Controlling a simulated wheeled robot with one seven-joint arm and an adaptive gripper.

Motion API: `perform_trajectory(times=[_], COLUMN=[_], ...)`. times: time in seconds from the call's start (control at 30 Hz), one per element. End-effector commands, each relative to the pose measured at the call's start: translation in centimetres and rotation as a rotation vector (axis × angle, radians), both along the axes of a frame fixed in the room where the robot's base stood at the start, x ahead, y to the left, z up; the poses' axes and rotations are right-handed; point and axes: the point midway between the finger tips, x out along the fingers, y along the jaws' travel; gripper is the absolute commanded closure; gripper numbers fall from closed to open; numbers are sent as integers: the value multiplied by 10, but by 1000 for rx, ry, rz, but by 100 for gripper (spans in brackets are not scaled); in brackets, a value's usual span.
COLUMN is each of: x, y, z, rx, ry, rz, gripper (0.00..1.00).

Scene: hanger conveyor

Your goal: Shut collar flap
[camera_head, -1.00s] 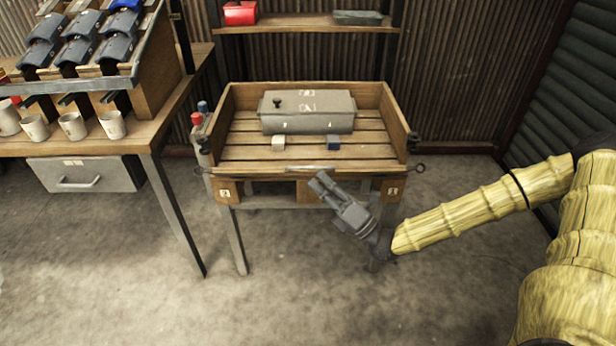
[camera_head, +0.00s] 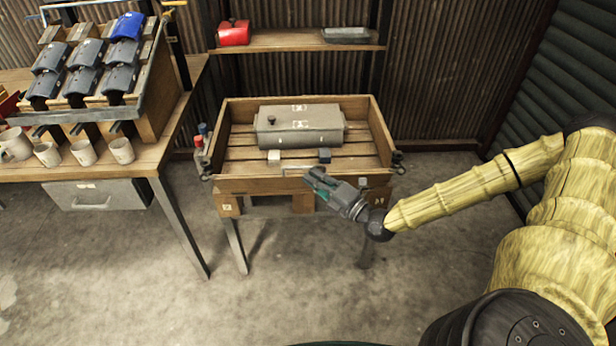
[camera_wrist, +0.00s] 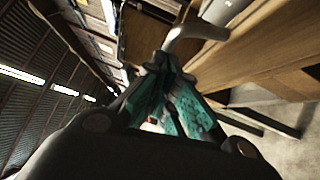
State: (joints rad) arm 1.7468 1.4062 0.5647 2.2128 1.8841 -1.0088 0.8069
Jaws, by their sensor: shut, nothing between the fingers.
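The slatted wooden tray on legs stands in the middle of the head view, its side wall (camera_head: 381,131) raised. Its front board (camera_head: 245,184) looks upright, level with the side walls, with a small metal handle (camera_head: 295,171) at its top; I take this board for the collar flap. My gripper (camera_head: 313,178) is shut and empty, right in front of the board near its middle. I cannot tell whether it touches. In the wrist view, the teal-lined fingers (camera_wrist: 160,66) meet close to a grey metal bar (camera_wrist: 190,32) beside wood.
A grey lidded box (camera_head: 299,127), a white block (camera_head: 273,157) and a dark block (camera_head: 324,156) are in the tray. Dark latches (camera_head: 398,162) sit at the front corners. A workbench (camera_head: 150,160) with mugs and a rack stands left. The floor in front is clear.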

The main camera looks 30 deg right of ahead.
Motion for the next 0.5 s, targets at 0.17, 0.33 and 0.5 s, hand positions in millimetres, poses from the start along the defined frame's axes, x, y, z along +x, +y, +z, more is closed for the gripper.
perform_trajectory(times=[0.17,0.33,0.5], x=[10,20,32], y=[-10,-18,-25], z=[13,18,22], rx=[41,80,120], ry=[70,141,210], rz=[-7,-8,-9], gripper=[100,100,100])
